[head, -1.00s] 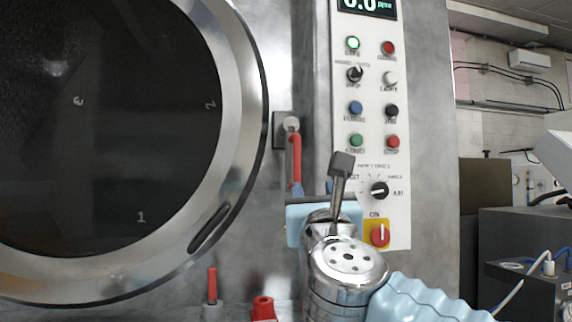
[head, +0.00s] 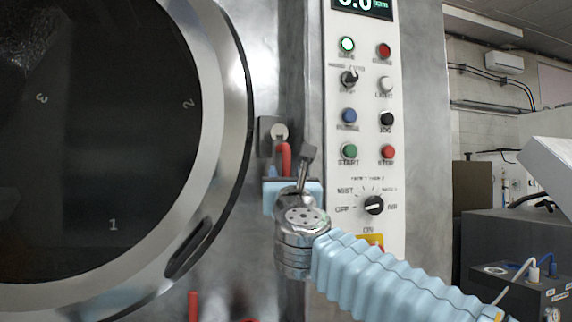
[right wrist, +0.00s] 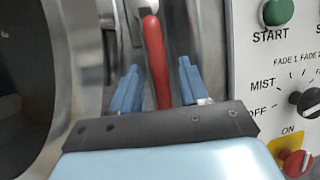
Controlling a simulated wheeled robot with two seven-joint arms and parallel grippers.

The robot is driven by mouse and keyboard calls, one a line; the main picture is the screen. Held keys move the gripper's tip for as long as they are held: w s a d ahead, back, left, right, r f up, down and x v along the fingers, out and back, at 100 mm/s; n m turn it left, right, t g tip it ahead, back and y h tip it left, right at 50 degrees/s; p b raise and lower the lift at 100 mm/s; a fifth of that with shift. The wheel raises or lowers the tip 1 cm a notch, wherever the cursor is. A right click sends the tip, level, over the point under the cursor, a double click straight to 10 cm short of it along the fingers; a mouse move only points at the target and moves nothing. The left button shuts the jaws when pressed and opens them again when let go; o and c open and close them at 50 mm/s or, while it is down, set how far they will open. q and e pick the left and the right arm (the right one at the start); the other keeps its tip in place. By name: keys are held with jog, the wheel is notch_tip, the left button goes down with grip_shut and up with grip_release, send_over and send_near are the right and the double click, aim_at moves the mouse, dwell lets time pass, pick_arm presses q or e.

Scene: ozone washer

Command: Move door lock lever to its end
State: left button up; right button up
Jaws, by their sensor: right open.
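The door lock lever (head: 285,155) has a red handle hanging from a round pale pivot, right of the round door's rim. In the right wrist view the red handle (right wrist: 155,48) runs down between my two blue fingers. My right gripper (right wrist: 158,78) is open, with a finger on each side of the handle and visible gaps to both. In the head view my right gripper (head: 292,186) is just below the pivot and hides the handle's lower part. My left gripper is not in view.
The round door (head: 235,90) with its metal rim is close on the left. The control panel (head: 365,20) with several buttons and knobs is close on the right. Another red handle (head: 194,306) shows at the bottom left. Grey equipment (head: 500,240) stands at the far right.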

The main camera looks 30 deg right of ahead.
jog(key=shift+x, duration=0.85)
grip_shut()
